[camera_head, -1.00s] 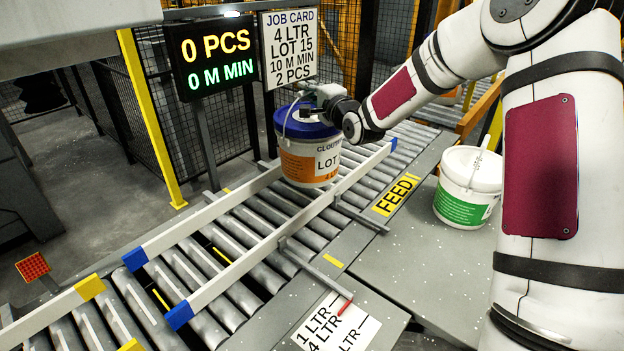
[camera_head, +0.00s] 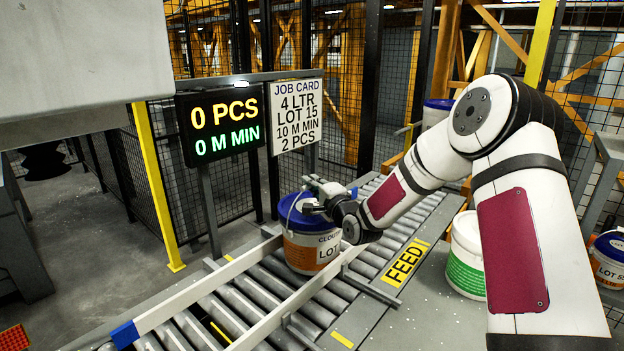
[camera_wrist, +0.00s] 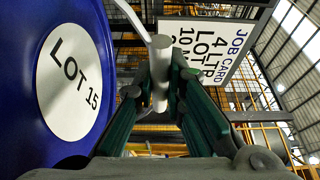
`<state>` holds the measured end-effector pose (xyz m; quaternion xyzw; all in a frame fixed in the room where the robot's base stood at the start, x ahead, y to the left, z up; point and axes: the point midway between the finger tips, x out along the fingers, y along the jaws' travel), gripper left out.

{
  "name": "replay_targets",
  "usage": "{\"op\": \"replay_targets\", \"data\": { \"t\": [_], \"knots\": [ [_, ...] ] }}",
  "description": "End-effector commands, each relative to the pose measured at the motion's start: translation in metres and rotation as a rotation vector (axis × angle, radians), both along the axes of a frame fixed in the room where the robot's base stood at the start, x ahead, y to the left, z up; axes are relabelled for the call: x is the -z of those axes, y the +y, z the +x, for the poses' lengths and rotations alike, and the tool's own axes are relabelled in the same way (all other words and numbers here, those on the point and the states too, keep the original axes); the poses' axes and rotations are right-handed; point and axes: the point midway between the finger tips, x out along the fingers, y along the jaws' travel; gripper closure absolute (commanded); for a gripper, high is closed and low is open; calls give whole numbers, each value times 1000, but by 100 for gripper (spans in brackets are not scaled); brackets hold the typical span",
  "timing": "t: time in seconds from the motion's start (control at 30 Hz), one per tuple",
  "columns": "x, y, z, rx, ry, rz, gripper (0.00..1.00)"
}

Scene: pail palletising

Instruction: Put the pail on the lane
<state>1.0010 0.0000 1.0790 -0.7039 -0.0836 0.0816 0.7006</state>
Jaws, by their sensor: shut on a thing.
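The pail (camera_head: 305,249) is white with an orange label and a blue lid. It stands upright on the rollers of the lane (camera_head: 243,302), between the two white guide rails, as far as the head view shows. My gripper (camera_head: 318,196) is at the pail's top right side. In the wrist view my gripper (camera_wrist: 160,90) is shut on the pail's handle (camera_wrist: 135,18), a white bail with a grey grip between the fingers. The blue lid (camera_wrist: 25,75) beside the fingers carries a white disc reading LOT 15. The pail's underside is hidden.
A white pail with a green label (camera_head: 466,262) stands right of the FEED sign (camera_head: 405,262). Another blue-lidded pail (camera_head: 608,258) is at the far right. A display (camera_head: 222,124) reads 0 PCS, 0 M MIN. The job card (camera_head: 297,115) reads 4 LTR, LOT 15.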

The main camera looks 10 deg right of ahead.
Motion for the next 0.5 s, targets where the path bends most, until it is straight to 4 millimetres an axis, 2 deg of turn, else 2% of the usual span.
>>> {"op": "replay_targets", "data": {
  "t": [0.17, 0.5],
  "knots": [
    [17, 1, 1, -1, -8, 1, 100],
    [19, 1, 1, 0, -9, 0, 100]
  ]
}}
